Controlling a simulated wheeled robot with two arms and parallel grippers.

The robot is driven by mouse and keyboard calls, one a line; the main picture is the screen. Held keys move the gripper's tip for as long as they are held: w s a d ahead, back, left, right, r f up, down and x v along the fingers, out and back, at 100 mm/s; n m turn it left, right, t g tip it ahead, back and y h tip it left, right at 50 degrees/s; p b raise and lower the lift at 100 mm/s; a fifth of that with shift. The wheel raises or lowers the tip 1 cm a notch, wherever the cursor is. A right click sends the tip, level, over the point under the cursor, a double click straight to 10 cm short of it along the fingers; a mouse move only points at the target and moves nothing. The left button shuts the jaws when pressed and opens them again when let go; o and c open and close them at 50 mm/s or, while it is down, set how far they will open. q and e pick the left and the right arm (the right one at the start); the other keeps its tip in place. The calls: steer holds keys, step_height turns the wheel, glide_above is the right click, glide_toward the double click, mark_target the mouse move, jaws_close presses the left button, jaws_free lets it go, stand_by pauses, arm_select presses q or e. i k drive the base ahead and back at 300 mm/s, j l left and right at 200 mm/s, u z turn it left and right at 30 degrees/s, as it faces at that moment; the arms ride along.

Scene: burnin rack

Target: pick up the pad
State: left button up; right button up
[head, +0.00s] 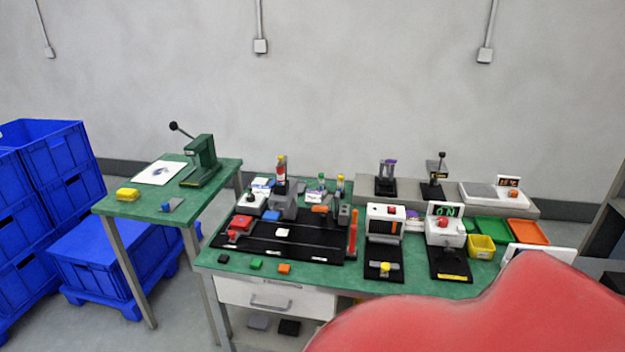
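I cannot tell for certain which thing is the pad. A small white square piece (282,232) lies on the black board (312,253) on the green-topped bench (340,280). Small flat blocks lie along the bench's front left edge: a black one (223,258), a green one (256,264) and an orange one (284,268). Neither of my grippers is in view. A large smooth red shape, close to the camera, hides the front right of the bench.
Several small devices stand on the bench, with a yellow bin (481,246), a green tray (491,229) and an orange tray (528,231) at right. A side table (150,207) holds a green press (201,160). Blue crates (55,165) stand at left. Floor shows between the tables.

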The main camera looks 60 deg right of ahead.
mark_target(224, 259)
steer(key=z, duration=1.45)
